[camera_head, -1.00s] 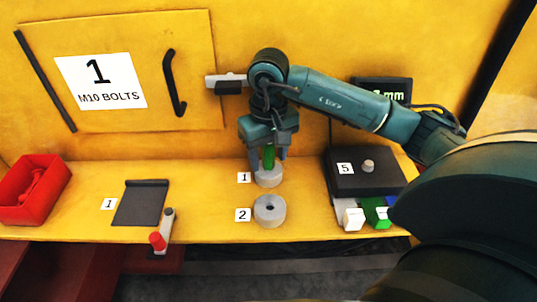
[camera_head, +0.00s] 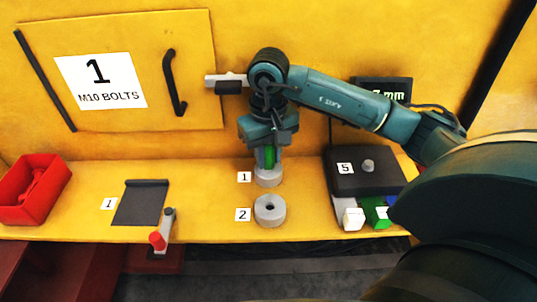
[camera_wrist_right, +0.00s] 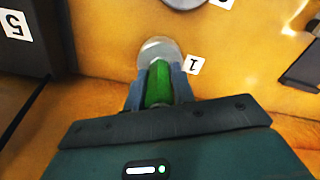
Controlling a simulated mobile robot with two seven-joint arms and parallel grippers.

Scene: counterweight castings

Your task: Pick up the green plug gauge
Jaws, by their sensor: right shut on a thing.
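The green plug gauge (camera_head: 269,156) stands upright at the grey round casting labelled 1 (camera_head: 268,177). Its green handle also shows in the right wrist view (camera_wrist_right: 159,84), between the fingers. My right gripper (camera_head: 269,160) is shut on the green handle, directly above casting 1. The gauge's lower end is hidden, so I cannot tell how deep it sits in the casting. My left gripper is not in view.
A second grey casting with a centre hole (camera_head: 270,210) stands in front, by label 2. A dark block labelled 5 (camera_head: 366,173) is at right, with white and green blocks before it. A red bin (camera_head: 35,190), a dark mat (camera_head: 141,203) and a red-tipped tool (camera_head: 161,232) are at left.

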